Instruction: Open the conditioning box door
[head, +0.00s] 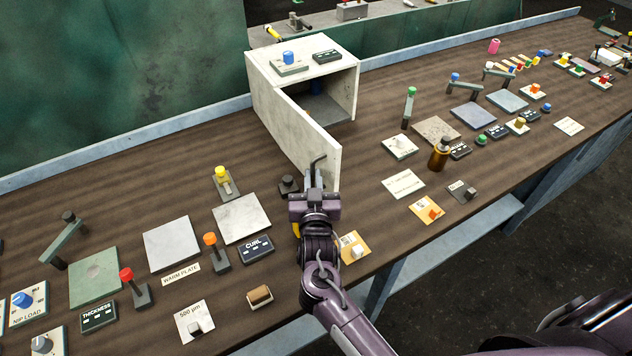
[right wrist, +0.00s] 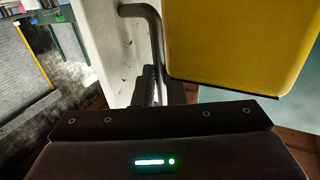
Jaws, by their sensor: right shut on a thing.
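The conditioning box (head: 264,90) is a pale speckled cabinet on the bench in the head view. Its door (head: 308,138) stands swung open toward the front, and the dark inside shows to the right of it. A dark bent handle (head: 318,162) is on the door near its free edge. My right gripper (head: 314,185) is at the handle, shut on it. The right wrist view shows the handle (right wrist: 150,40) beside the pale door (right wrist: 106,40), running down to the jaws; the fingertips are partly hidden. My left gripper is not in view.
A blue knob (head: 288,57) and a small display (head: 327,56) sit on top of the box. A small dark block (head: 288,185) lies left of the gripper. A yellow panel (right wrist: 235,45) fills the wrist view's upper right.

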